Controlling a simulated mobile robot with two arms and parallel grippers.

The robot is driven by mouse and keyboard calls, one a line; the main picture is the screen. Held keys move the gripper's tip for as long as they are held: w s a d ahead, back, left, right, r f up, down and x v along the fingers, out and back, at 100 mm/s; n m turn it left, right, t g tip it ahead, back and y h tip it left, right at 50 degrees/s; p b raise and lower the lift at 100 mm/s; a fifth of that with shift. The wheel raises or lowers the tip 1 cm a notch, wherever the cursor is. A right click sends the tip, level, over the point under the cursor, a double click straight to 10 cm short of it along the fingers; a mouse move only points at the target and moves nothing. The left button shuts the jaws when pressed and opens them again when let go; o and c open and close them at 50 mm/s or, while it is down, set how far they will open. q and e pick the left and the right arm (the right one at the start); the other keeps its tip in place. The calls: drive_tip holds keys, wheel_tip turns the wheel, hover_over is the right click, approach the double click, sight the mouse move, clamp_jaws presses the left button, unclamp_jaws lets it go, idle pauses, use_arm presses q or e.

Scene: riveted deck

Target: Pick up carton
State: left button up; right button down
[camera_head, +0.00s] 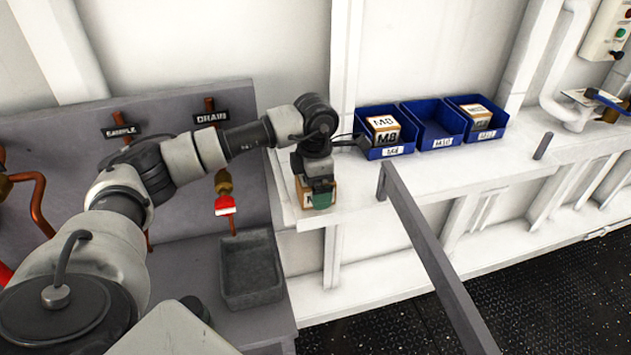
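A small tan carton with a white label (304,195) stands on the white ledge at the ledge's left end. Only its left part shows, with the start of a letter on it; my gripper covers the rest. My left gripper (320,196) points down at this carton, with a green pad in front of it. I cannot tell whether its fingers are open or closed on the carton. The carton appears to be at ledge level. My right gripper is not in view.
Blue bins (441,143) stand along the ledge; the left holds a carton marked M8 (384,127), the middle looks empty, the right holds another carton (479,115). A grey rail (430,250) crosses in front. A grey tray (250,290) is lower left.

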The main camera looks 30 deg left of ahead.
use_arm(q)
drive_tip(key=shift+f, duration=0.75)
drive_tip(key=c, duration=1.1)
drive_tip(key=shift+c, duration=0.3)
drive_tip(key=shift+w+r, duration=0.1)
drive_tip(key=shift+r, duration=0.05)
